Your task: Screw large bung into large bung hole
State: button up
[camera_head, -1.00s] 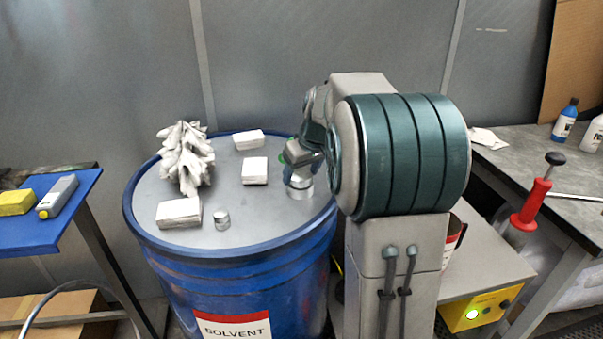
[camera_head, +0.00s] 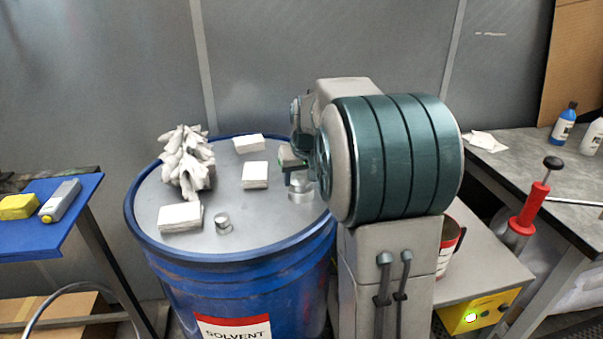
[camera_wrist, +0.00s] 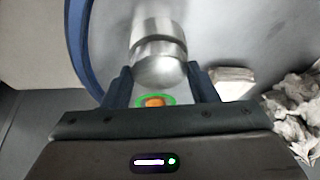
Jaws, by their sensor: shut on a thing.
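My gripper (camera_wrist: 158,82) is shut on a silver metal cylinder, the large bung (camera_wrist: 158,68), with one dark finger on each side of it. Just beyond the held part, across a dark groove, is another silver round piece (camera_wrist: 152,18), likely the large bung hole's neck; I cannot tell whether the two are threaded together. In the head view a silver cylinder (camera_head: 300,192) shows at the right of the grey drum top (camera_head: 262,215), under my gripper (camera_head: 296,179). My arm partly hides it.
A smaller silver cylinder (camera_head: 223,221) stands on the drum's front part. Several white blocks (camera_head: 180,217) and a pile of crumpled pale gloves or rags (camera_head: 188,165) lie on the top. A blue table (camera_head: 45,235) is at the left, a grey bench (camera_head: 500,165) at the right.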

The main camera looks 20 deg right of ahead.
jog(key=shift+m, duration=0.4)
jog(key=m+h, duration=0.1)
jog(key=m, duration=0.1)
jog(key=m+p, duration=0.1)
jog(key=m, duration=0.1)
jog(key=shift+w+a+g+h, duration=0.1)
jog(key=shift+g+h, duration=0.2)
jog(key=shift+h, duration=0.1)
jog(key=shift+m, duration=0.4)
jog(key=shift+m+g+h, duration=0.4)
jog(key=shift+m, duration=0.7)
jog(key=shift+m+g+h, duration=0.4)
jog(key=shift+m, duration=0.7)
